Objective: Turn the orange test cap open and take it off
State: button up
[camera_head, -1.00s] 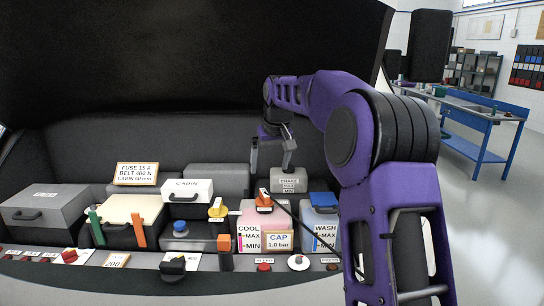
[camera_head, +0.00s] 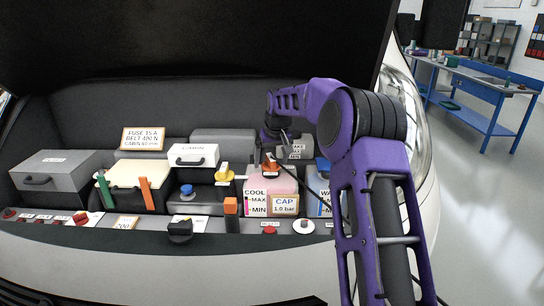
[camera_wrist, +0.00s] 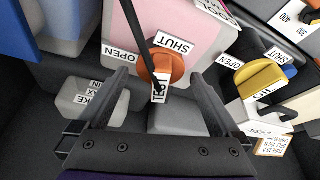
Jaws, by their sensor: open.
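The orange test cap (camera_head: 270,166) sits on top of the pink coolant tank (camera_head: 262,186), which is marked COOL. In the wrist view the cap (camera_wrist: 176,66) is round and orange, with a TEST tag on it and a black hose running across it. SHUT and OPEN labels lie around it. My gripper (camera_wrist: 160,78) is open and empty, with one finger to each side of the cap in the picture. In the head view my gripper (camera_head: 277,150) is just above and behind the cap. I cannot tell whether a finger touches it.
A yellow knob (camera_wrist: 262,77) with its own labels stands near the cap. A blue-capped tank (camera_head: 320,185) is on its other side, partly behind my arm. A grey brake reservoir (camera_wrist: 92,105) lies close under my gripper. A CAP 1.0 bar card (camera_head: 285,205) fronts the tank.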

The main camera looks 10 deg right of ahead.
jog(key=shift+c, duration=0.3)
grip_shut()
dwell(0.5)
jog(key=shift+r, duration=0.15)
jog(key=shift+n+p, duration=0.4)
jog(key=shift+p, duration=0.15)
jog(key=n+y+p, duration=0.1)
jog(key=n+p, duration=0.1)
jog(key=shift+d+n, duration=0.1)
jog(key=shift+n, duration=0.2)
jog(key=shift+w+n+y, duration=0.1)
jog(key=shift+n+y, duration=0.3)
jog(key=shift+n, duration=0.2)
jog(key=shift+n+g+y, duration=0.4)
jog(key=shift+n+g, duration=0.1)
jog(key=shift+n, duration=0.7)
